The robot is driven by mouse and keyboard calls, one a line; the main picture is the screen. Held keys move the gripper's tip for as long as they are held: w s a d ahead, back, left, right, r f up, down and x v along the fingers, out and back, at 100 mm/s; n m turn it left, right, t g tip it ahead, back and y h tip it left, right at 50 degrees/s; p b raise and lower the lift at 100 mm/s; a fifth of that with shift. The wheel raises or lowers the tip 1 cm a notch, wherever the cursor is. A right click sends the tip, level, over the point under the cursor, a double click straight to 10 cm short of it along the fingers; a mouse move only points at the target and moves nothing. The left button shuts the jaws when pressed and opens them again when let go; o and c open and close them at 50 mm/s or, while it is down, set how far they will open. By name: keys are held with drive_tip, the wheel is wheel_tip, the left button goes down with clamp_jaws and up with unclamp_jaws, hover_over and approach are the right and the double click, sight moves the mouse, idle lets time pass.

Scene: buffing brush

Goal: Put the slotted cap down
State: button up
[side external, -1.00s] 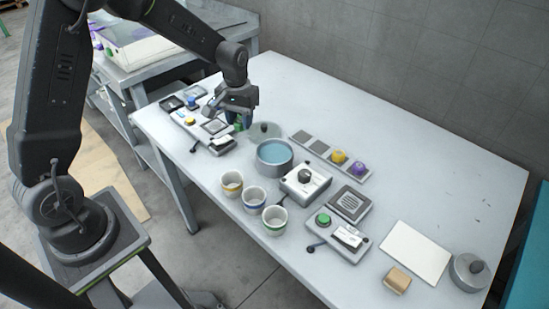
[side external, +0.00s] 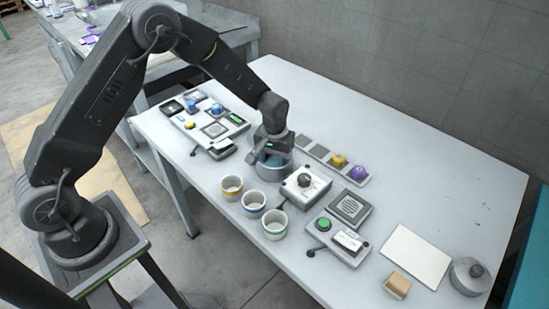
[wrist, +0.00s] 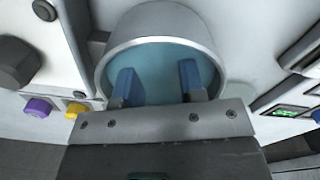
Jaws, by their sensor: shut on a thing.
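My gripper (side external: 268,157) is over the round metal pot (side external: 270,173), pointing down. In the wrist view my two blue fingers (wrist: 157,85) stand apart in front of the pot's blue interior (wrist: 160,60), inside the outline of its grey rim (wrist: 160,12). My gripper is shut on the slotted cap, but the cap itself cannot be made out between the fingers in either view. I cannot tell whether the cap or fingertips touch the blue surface. My gripper hides part of the pot in the side view.
Several cups, including a green-banded one (side external: 274,224), stand in front of the pot. A dial box (side external: 305,187) is close on its right. A strip with yellow (side external: 338,160) and purple (side external: 360,173) pieces lies behind. A white board (side external: 415,255) is farther right.

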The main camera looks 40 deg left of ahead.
drive_tip(key=o, duration=0.6)
drive_tip(key=shift+f, duration=0.1)
wheel_tip(320, 180, up, 12)
drive_tip(key=shift+r, duration=0.25)
wheel_tip(320, 180, up, 6)
drive_tip(key=t, duration=0.1)
hover_over(274, 161)
drive_tip(key=s, duration=0.3)
drive_tip(key=s+a+r+m+t, duration=0.1)
drive_tip(key=s+r+m+t, duration=0.1)
drive_tip(key=s+r, duration=0.45)
drive_tip(key=s+r+m+t, duration=0.1)
drive_tip(key=s+r, duration=0.3)
drive_tip(key=s, duration=0.5)
drive_tip(key=shift+m+t, duration=0.8)
drive_tip(key=s, duration=0.8)
drive_tip(key=shift+a+f, duration=0.1)
drive_tip(key=shift+f, duration=0.3)
